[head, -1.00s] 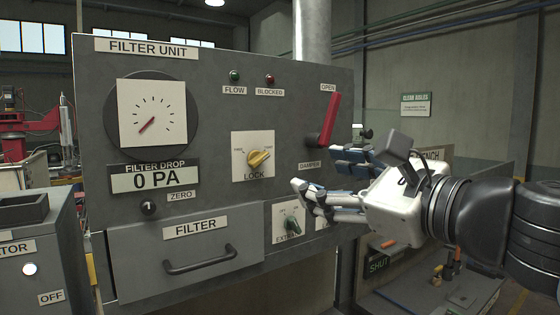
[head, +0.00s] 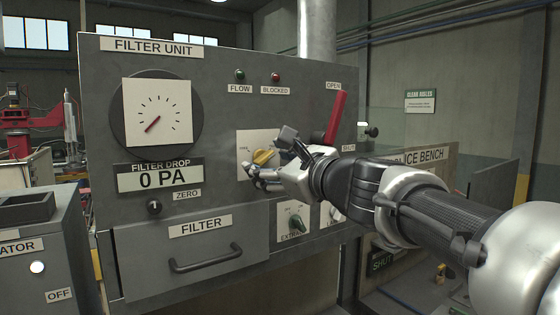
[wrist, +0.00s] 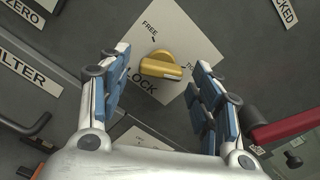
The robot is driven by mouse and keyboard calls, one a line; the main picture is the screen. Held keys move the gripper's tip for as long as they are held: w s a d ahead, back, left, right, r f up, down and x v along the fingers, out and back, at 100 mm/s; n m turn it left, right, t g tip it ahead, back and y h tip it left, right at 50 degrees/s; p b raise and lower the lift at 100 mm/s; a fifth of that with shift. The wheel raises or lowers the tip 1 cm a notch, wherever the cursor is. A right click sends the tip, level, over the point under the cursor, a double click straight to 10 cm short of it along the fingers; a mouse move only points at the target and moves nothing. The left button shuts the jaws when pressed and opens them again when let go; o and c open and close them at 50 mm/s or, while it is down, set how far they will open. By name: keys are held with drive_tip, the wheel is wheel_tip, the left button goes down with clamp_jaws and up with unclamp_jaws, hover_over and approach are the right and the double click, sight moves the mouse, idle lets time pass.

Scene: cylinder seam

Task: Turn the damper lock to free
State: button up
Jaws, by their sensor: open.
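The damper lock is a yellow knob (head: 264,158) on a white square plate (head: 246,142) on the grey filter unit panel. In the wrist view the yellow knob (wrist: 165,66) sits between and just beyond my open fingers. The plate (wrist: 182,32) there reads FREE at upper left and a partly hidden mark at right, with LOCK below. The knob's narrower end points toward the right-hand mark. My gripper (head: 258,178) is in front of the plate in the head view and covers its lower right part. In the wrist view my gripper (wrist: 158,92) is empty, its fingers either side of the knob.
A red damper lever (head: 336,116) stands upright just right of the lock; its red handle (wrist: 292,128) also shows in the wrist view. Below are the extractor switch (head: 296,224) and the filter drawer handle (head: 206,258). The gauge (head: 157,113) reads near its low end.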

drive_tip(key=shift+w+a, duration=0.15)
drive_tip(key=shift+c, duration=0.5)
drive_tip(key=c, duration=1)
